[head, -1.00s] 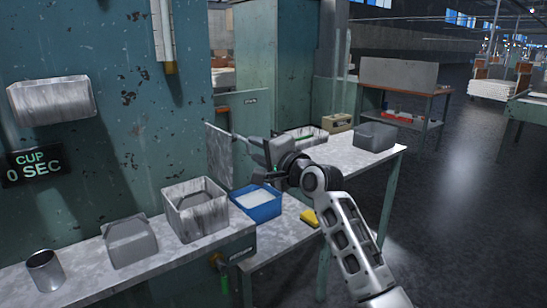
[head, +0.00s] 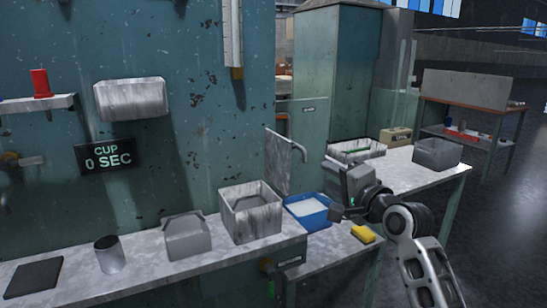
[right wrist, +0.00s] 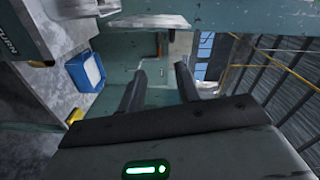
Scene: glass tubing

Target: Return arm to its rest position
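My right arm comes in from the lower right in the head view. My right gripper (head: 338,212) is just right of the blue tray (head: 322,221), above the lower bench. In the right wrist view the two dark fingers (right wrist: 160,85) stand apart with nothing between them, so the gripper is open and empty. The blue tray also shows at the upper left of the wrist view (right wrist: 78,77). My left arm and gripper are not in view.
A yellow sponge (head: 362,233) lies on the lower bench near my arm. A marbled grey bin (head: 250,232), a smaller grey bin (head: 188,243) and a metal cup (head: 109,256) stand on the left bench. A grey box (head: 437,155) stands at the right. Open floor lies beyond.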

